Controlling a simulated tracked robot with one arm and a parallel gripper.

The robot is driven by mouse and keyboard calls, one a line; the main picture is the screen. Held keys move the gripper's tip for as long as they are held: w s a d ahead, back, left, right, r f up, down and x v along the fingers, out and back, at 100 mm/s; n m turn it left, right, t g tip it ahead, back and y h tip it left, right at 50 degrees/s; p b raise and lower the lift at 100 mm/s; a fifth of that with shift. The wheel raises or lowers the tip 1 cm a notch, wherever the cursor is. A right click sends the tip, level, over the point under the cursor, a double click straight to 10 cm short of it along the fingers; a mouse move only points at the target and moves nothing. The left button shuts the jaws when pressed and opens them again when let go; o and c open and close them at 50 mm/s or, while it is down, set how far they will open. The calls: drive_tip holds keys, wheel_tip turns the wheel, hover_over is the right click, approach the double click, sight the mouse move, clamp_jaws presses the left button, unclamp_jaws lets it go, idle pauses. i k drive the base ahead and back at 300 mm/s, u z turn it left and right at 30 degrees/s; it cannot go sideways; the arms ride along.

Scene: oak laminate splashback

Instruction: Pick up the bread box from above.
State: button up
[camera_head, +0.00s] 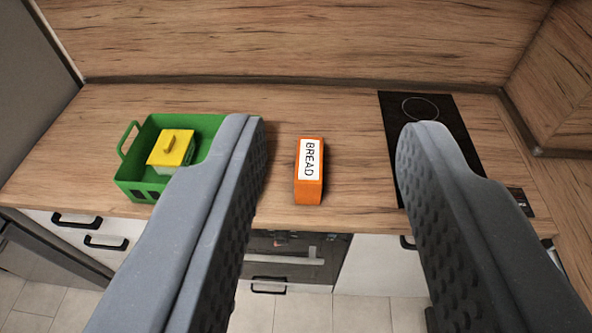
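The bread box (309,191) is a small orange box with a white label reading BREAD on its top. It sits on the wooden countertop near the front edge, in the middle of the view. My gripper (340,140) is open and empty, with its two grey textured fingers wide apart. The box shows in the gap between the fingers, nearer the left finger in the picture. The fingers appear well above the counter and apart from the box.
A green basket (130,172) holding a yellow-lidded container (171,149) stands left of the box, partly hidden by the left finger. A black cooktop (391,105) lies to the right. A wooden splashback (300,40) rises behind. Bare countertop surrounds the box.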

sight(308, 183)
drive_tip(key=u, duration=0.1)
drive_tip(key=i, duration=1)
drive_tip(key=z, duration=0.1)
